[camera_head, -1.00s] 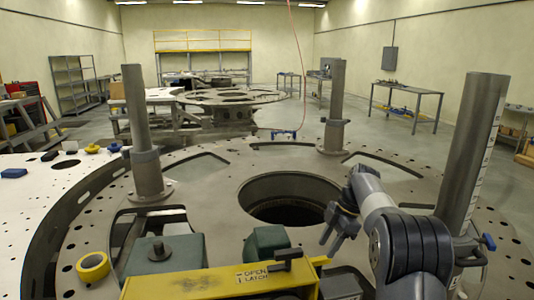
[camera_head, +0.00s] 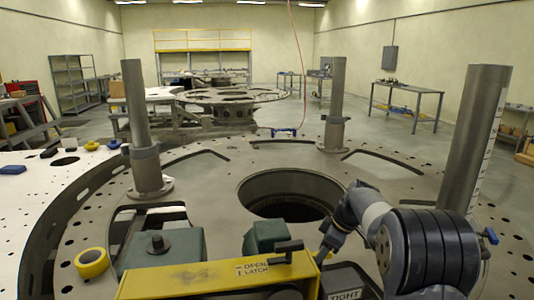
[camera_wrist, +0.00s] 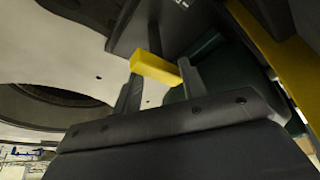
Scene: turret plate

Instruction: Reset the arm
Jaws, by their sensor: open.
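My arm (camera_head: 425,250) rises at the lower right of the head view and bends over the round metal turret plate (camera_head: 215,165). My gripper (camera_head: 322,258) points down beside the right end of the yellow beam (camera_head: 215,278); its fingertips are partly hidden there. In the wrist view my gripper (camera_wrist: 158,82) is open. A small yellow block (camera_wrist: 155,69) shows at the fingertips, between or just beyond them; I cannot tell if they touch it.
Several grey posts stand on the plate, at left (camera_head: 141,130), centre (camera_head: 334,105) and right (camera_head: 474,140). A large round hole (camera_head: 285,205) lies in the middle. A black handle (camera_head: 288,246) sits on the beam near an "OPEN LATCH" label. A yellow tape roll (camera_head: 92,262) lies at left.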

